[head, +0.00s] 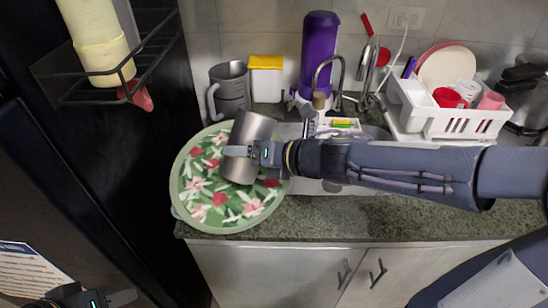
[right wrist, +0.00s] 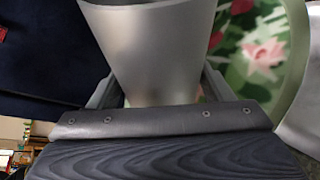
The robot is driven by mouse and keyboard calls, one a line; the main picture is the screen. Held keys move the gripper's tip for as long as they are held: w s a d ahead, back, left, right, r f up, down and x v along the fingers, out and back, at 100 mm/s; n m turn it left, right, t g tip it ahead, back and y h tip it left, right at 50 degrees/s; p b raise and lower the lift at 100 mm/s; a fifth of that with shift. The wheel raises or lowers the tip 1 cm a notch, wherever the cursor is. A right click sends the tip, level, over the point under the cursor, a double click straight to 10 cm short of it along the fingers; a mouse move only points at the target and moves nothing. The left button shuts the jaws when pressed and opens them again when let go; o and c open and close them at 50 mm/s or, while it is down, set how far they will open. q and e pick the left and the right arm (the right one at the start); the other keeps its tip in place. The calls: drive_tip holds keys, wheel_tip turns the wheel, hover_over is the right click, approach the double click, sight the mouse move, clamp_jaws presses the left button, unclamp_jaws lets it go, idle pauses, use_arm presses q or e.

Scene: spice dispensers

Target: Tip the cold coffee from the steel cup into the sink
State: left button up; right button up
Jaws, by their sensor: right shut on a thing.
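The steel cup (head: 251,128) is a plain silver cylinder, tilted above the right part of a flowered tray. It also shows in the right wrist view (right wrist: 150,45). My right gripper (head: 243,151) is shut on its side, with a finger on either side of it in the wrist view (right wrist: 158,90). The cup's inside and any coffee are hidden. The steel sink (head: 288,131) lies right of the cup, largely covered by my right arm. My left gripper (head: 112,298) is at the bottom left, cut by the frame edge, and its opening is unclear.
The green flowered tray (head: 192,208) rests at the counter's left end. A grey mug (head: 229,88), yellow-and-white container (head: 266,80) and purple bottle (head: 319,50) stand behind. The faucet (head: 321,77) rises behind the sink. A white dish rack (head: 446,124) stands right.

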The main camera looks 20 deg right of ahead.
drive_tip(key=shift+m+p, duration=0.4)
drive_tip(key=shift+s+a+f+m+g+y+p, duration=0.1)
drive_tip(key=shift+m+g+y+p, duration=0.6)
drive_tip(key=shift+p, duration=0.65)
drive_tip(key=shift+m+y+p, duration=0.6)
drive_tip(key=shift+m+p, duration=0.5)
drive_tip(key=shift+p, duration=0.6)
drive_tip(key=shift+w+d+f+m+g+y+p, duration=0.15)
drive_tip(key=shift+w+d+m+g+y+p, duration=0.15)
drive_tip(key=shift+w+d+m+p, duration=0.45)
idle(1.0)
drive_tip(key=shift+w+d+f+m+g+y+p, duration=0.3)
drive_tip(key=shift+m+y+p, duration=0.3)
drive_tip(key=shift+m, duration=0.25)
idle(1.5)
